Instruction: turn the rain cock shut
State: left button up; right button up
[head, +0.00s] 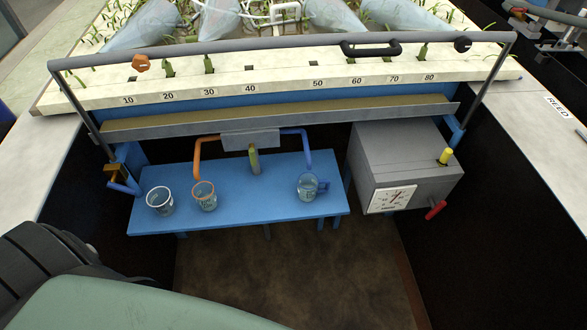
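No part is labelled as the rain cock, so I cannot tell which one it is. Several handles and knobs show in the head view. A red handle (436,210) sticks out low on the right side of a grey box (408,158), and a yellow knob (445,156) stands on its top. A yellow-green lever (254,161) hangs below a grey block (250,139) between an orange pipe (198,150) and a blue pipe (306,145). Neither gripper is in view.
A blue bench (240,196) below the trough carries two clear cups (160,201) (204,196) and a jug (308,187). The grey box has a white dial (391,199). A grey rail (280,43) crosses above the numbered ledge. Brown floor (300,275) before the bench is clear.

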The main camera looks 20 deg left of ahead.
aim_at(111, 185)
jog(key=u, duration=2.15)
jog(key=l+u, duration=0.3)
jog(key=i+l+u, duration=0.1)
jog(key=l+u, duration=0.2)
